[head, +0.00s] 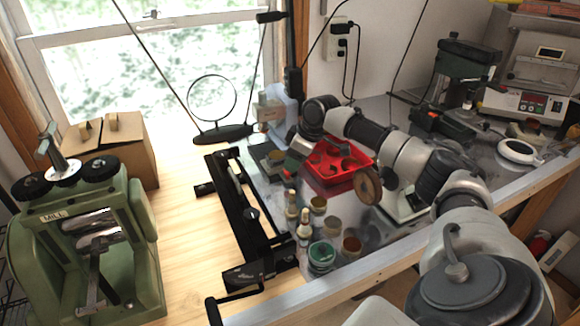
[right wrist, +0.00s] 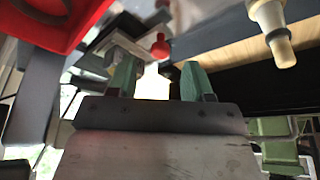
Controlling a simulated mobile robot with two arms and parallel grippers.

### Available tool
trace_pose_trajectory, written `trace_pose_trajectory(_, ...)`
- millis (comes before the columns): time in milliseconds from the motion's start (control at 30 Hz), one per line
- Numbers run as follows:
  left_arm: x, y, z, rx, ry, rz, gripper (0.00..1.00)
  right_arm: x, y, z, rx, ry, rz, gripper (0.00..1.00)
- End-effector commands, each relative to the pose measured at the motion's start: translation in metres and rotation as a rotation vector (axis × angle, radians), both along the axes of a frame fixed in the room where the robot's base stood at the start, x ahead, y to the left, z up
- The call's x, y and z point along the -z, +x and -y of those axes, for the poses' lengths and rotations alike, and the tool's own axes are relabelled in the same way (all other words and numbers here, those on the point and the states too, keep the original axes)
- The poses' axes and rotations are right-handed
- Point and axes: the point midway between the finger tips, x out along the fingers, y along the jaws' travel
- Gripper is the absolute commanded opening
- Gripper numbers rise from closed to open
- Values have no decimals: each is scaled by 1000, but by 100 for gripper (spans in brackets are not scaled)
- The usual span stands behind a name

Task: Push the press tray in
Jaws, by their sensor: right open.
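My right arm reaches across the bench, and its gripper (head: 293,160) points down beside the red tray, partly hidden by the wrist. In the right wrist view the two green fingers (right wrist: 157,80) stand apart with nothing between them. A red knob (right wrist: 160,47) shows just beyond the fingertips. A pale flat plate (right wrist: 115,45) lies behind the left finger. I cannot tell for sure which part is the press tray or whether the fingers touch it. My left gripper is not in view.
The red tray (head: 327,179) sits close to the right of my gripper. Small bottles (head: 304,228) and jars (head: 321,257) stand in front. A black frame (head: 245,215) borders the left. A green mill (head: 85,245) stands on the wooden surface at left.

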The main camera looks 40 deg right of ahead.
Motion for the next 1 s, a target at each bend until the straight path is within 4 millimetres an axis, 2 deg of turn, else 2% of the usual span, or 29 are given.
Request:
trace_pose_trajectory(100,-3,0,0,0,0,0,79,17,6,-4,-1,1,-2,50)
trace_pose_trajectory(233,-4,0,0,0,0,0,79,29,10,-6,0,0,-1,50)
trace_pose_trajectory(600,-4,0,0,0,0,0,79,35,12,-6,0,-1,0,50)
trace_pose_trajectory(933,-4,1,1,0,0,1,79,34,12,-6,-1,-2,0,0)
trace_pose_trajectory(1000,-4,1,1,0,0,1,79,34,12,-6,-1,-1,-1,0)
